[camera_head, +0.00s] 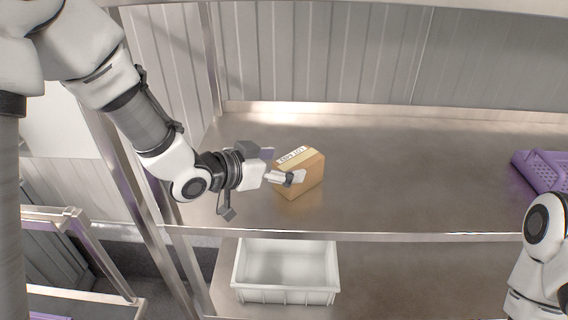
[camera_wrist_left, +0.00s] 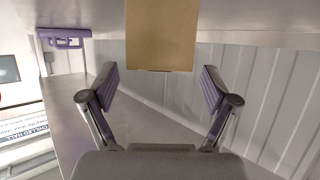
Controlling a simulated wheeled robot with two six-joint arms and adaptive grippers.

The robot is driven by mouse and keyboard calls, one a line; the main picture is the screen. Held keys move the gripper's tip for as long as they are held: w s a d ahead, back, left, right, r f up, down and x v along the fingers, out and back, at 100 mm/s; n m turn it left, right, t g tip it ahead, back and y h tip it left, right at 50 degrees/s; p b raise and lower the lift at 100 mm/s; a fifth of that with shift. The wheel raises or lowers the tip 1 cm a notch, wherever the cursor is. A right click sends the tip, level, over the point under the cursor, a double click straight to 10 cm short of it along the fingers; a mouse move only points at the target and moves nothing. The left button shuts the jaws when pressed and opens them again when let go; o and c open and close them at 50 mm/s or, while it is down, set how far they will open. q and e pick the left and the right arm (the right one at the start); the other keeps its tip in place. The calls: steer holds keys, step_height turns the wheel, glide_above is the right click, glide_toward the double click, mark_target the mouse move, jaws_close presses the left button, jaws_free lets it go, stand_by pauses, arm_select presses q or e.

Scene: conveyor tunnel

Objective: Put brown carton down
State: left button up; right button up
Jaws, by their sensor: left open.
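The brown carton (camera_head: 307,182), a small box with a white label on top, sits upright on the metal shelf top (camera_head: 420,190), left of its middle. My left gripper (camera_head: 282,166) reaches in from the left and is open, its near finger overlapping the carton's left side in the head view. In the left wrist view the carton (camera_wrist_left: 162,35) shows at the top middle, between the lines of the spread fingers (camera_wrist_left: 158,86), with visible gaps on both sides. I see no finger gripping it. Only part of my right arm shows at the right edge; its gripper is out of view.
A purple perforated crate (camera_head: 545,172) lies at the right end of the shelf top. A white bin (camera_head: 285,296) stands on the lower shelf, below the front edge. A metal post (camera_head: 140,190) rises at the left. The shelf between carton and crate is clear.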

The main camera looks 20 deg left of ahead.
arm_select(q)
steer(key=b+v, duration=0.1)
steer(key=v, duration=0.6)
steer(key=shift+b, duration=0.3)
steer(key=shift+s, duration=0.1)
